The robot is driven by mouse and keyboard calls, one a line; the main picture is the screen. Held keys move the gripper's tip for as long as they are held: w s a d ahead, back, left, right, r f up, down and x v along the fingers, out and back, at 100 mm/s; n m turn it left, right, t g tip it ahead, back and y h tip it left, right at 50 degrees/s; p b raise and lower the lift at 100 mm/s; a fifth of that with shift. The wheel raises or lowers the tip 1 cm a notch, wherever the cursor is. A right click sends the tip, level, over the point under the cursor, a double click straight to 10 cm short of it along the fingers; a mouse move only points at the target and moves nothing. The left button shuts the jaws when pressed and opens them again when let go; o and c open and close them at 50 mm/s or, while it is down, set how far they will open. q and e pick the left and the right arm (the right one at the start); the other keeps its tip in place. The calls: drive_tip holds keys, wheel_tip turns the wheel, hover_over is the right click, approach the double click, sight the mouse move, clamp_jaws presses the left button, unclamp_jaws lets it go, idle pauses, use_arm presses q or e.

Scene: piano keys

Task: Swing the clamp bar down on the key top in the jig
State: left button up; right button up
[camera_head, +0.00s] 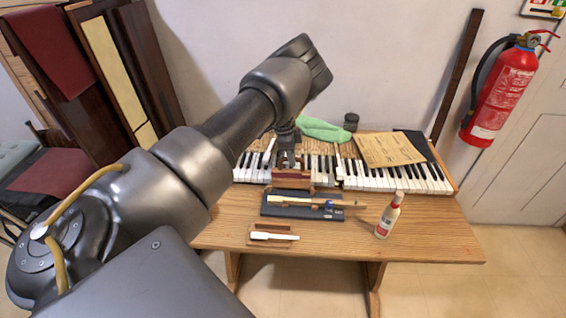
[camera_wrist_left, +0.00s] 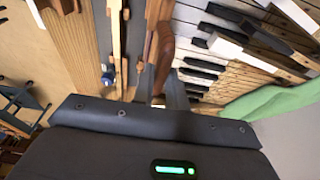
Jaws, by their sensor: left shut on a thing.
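The jig (camera_head: 270,211) is a dark grey plate on the table in front of the keyboard, with a pale wooden key (camera_head: 300,202) lying along it. A blue knob (camera_head: 330,205) sits near its right end; it also shows in the left wrist view (camera_wrist_left: 107,78). A reddish-brown bar, apparently the clamp bar (camera_head: 292,179), stands raised at the jig's back edge; it also shows in the left wrist view (camera_wrist_left: 164,48). My left gripper (camera_head: 287,160) is shut on it from above; the fingertips are hard to make out. My right gripper is out of view.
A wooden tray (camera_head: 256,242) with a white key piece (camera_head: 274,236) lies in front. A glue bottle (camera_head: 389,214) stands to the right. Behind are the piano keys (camera_head: 390,178), a green cloth (camera_head: 323,130), a dark jar (camera_head: 351,121) and a paper sheet (camera_head: 388,149). The table's right front is clear.

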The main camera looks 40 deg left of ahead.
use_arm(q)
drive_tip(key=shift+s+d+r+p, duration=0.2)
drive_tip(key=shift+s+d+p, duration=0.3)
drive_tip(key=shift+s, duration=0.1)
drive_tip(key=shift+s+d, duration=0.15)
drive_tip(key=shift+s, duration=0.05)
drive_tip(key=shift+s+d+p, duration=0.55)
drive_tip(key=shift+s+d, duration=0.15)
drive_tip(key=shift+s, duration=0.35)
drive_tip(key=shift+s+d+f, duration=0.25)
drive_tip(key=shift+s+d, duration=0.45)
drive_tip(key=shift+s, duration=0.15)
